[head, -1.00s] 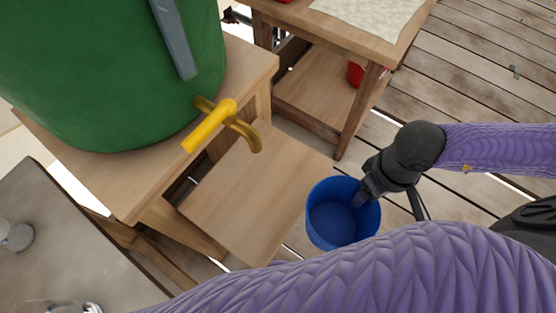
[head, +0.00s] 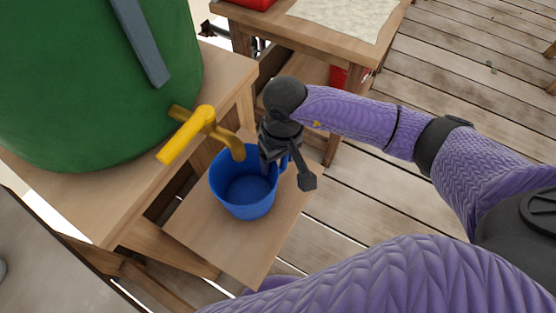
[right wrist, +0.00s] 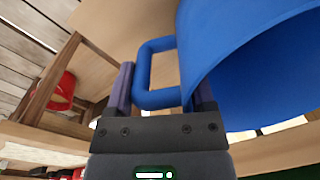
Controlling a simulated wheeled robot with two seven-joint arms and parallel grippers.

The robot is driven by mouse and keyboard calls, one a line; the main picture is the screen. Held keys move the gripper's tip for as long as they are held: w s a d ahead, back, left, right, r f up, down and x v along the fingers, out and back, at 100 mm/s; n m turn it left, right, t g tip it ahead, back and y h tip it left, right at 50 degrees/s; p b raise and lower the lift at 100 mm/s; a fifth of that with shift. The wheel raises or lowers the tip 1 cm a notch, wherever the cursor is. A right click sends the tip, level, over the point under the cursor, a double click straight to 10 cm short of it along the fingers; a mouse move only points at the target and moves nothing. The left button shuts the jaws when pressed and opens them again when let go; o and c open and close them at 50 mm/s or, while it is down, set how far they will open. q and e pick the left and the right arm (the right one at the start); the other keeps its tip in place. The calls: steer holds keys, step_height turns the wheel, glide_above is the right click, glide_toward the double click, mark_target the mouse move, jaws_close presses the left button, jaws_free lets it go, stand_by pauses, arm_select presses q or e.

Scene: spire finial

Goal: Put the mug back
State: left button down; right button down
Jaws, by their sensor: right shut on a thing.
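The blue mug (head: 246,190) is over the low wooden shelf (head: 225,255), its open rim upward and tilted toward the head camera. Its inside looks empty. My right gripper (head: 280,164) is at the mug's right side. In the right wrist view the fingers (right wrist: 162,92) are shut on the mug's handle (right wrist: 143,72), with the mug's wall (right wrist: 245,70) close at the right. I cannot tell whether the mug's bottom touches the shelf. My left gripper is out of view.
A green barrel (head: 90,80) with a yellow tap (head: 190,133) stands on a wooden stand (head: 110,190). The tap's spout is at the mug's far rim. A wooden table (head: 275,32) with a cloth (head: 345,15) is behind. A red container (head: 338,76) sits beneath it.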

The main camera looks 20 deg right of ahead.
steer(key=shift+f, duration=0.6)
jaws_free()
